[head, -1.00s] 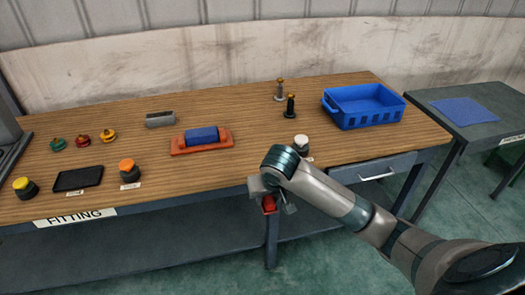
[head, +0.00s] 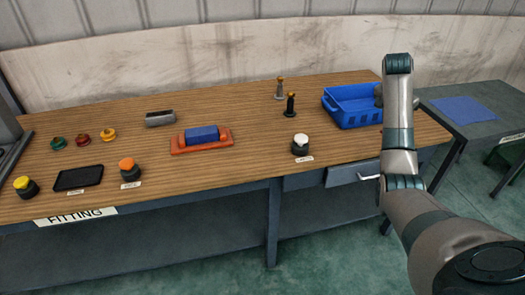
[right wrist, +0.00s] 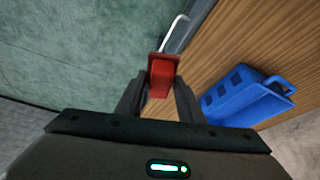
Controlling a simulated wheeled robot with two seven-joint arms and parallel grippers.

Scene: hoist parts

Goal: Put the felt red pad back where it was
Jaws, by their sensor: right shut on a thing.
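The red pad (right wrist: 160,80) is between the two fingers of my right gripper (right wrist: 158,92) in the right wrist view. It looks like a small red block with a wider end. The gripper is shut on it, above the right part of the bench. In the head view my right arm stands upright in front of the blue basket's right end. It hides the pad and most of the gripper there. My left gripper is not in view.
The blue basket (head: 350,122) stands at the bench's right end, close to my right arm; it also shows in the right wrist view (right wrist: 240,100). A black post (head: 290,106) and a white-topped button (head: 300,145) stand left of it. A blue mat (head: 463,110) lies on the side table.

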